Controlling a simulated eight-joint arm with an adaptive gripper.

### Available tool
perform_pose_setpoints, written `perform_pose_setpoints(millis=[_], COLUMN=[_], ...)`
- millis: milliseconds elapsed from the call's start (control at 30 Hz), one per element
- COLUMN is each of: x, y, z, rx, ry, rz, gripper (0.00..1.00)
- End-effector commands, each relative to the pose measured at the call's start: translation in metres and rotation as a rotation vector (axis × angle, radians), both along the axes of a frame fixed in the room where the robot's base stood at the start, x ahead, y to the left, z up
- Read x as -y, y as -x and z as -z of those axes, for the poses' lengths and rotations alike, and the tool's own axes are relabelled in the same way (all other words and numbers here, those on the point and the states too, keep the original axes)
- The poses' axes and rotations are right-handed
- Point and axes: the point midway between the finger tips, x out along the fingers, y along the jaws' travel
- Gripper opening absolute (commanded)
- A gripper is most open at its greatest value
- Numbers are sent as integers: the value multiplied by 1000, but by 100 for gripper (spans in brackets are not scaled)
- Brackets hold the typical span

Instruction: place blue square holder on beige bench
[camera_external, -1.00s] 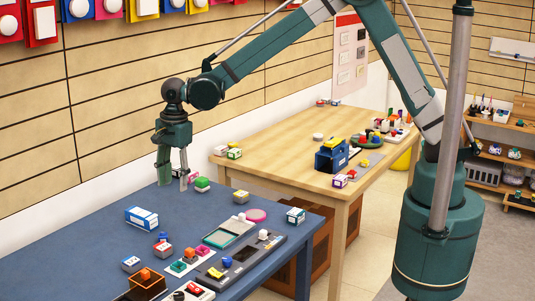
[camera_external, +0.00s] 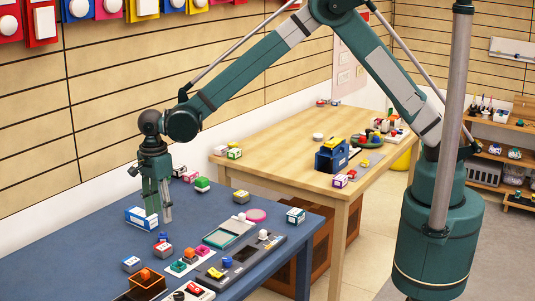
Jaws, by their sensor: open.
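The beige bench (camera_external: 270,142) is the light wooden table in the middle. A blue square holder (camera_external: 331,157) with a yellow item on top stands on it. A blue-and-white block (camera_external: 136,217) lies on the blue table (camera_external: 100,250) at left; I cannot tell whether the task means this one. My gripper (camera_external: 160,213) is open and points down over the blue table, its fingers overlapping the right end of the blue-and-white block. I see nothing held, and cannot tell whether the fingers touch the block.
A small red, blue and white item (camera_external: 162,248) sits just below my gripper in the picture. A grey tray (camera_external: 240,257), a teal frame (camera_external: 229,232) and an orange box (camera_external: 146,281) stand nearer the front. A green dish (camera_external: 366,143) with small items is on the bench.

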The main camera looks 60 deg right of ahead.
Motion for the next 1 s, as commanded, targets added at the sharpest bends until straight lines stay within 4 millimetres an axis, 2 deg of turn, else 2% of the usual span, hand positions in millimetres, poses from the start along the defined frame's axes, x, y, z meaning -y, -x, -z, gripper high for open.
perform_pose_setpoints(millis=[333, 767, 1000], x=[0, 0, -2], y=[0, 0, 3], z=[24, 28, 49], rx=[0, 0, 0], ry=[0, 0, 0], rz=[0, -1, -1], gripper=[42, 42, 42])
